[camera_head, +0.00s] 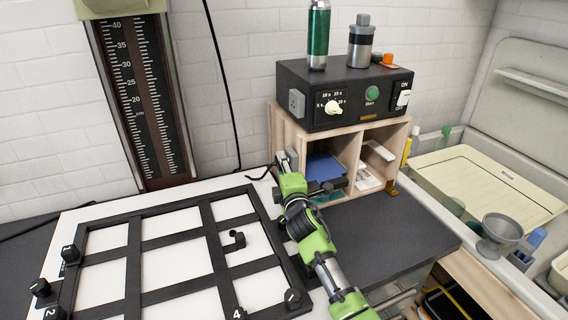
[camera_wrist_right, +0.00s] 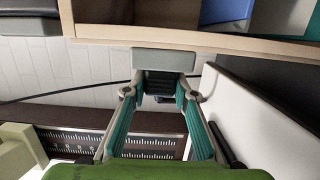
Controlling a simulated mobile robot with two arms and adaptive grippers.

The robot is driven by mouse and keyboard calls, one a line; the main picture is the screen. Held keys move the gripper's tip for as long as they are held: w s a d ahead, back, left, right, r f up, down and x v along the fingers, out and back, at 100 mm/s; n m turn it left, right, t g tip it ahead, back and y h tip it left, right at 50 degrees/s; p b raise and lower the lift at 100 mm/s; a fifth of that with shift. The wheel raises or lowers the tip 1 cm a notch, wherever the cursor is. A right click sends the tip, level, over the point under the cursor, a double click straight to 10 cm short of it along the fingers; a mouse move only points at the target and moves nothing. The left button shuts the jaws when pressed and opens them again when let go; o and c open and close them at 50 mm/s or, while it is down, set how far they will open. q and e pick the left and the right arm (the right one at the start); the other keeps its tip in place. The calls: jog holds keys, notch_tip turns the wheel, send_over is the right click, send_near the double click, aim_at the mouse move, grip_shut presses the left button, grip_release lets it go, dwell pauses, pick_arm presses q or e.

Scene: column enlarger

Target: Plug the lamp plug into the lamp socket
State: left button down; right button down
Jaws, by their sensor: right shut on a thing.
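My right gripper (camera_head: 287,167) is shut on a grey block-shaped plug (camera_head: 281,163), at the left side of the wooden shelf. In the right wrist view the grey plug (camera_wrist_right: 164,59) sits between the fingertips of the right gripper (camera_wrist_right: 160,78), close to the shelf's edge. A dark cord trails left from the plug in the head view. The grey lamp socket (camera_head: 297,103) is on the left side of the black timer box (camera_head: 345,90), above the plug and apart from it. My left gripper is not in view.
The timer stands on a wooden shelf (camera_head: 376,132) with a blue item inside. A green bottle (camera_head: 319,35) and a grey canister (camera_head: 361,42) stand on the timer. A black-framed easel (camera_head: 133,262) lies left of my arm. A hanging black cord (camera_head: 222,75) runs down the wall.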

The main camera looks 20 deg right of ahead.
jog(key=shift+a, duration=0.35)
jog(key=shift+a+b, duration=0.45)
jog(key=shift+a, duration=0.65)
jog(key=shift+a, duration=0.1)
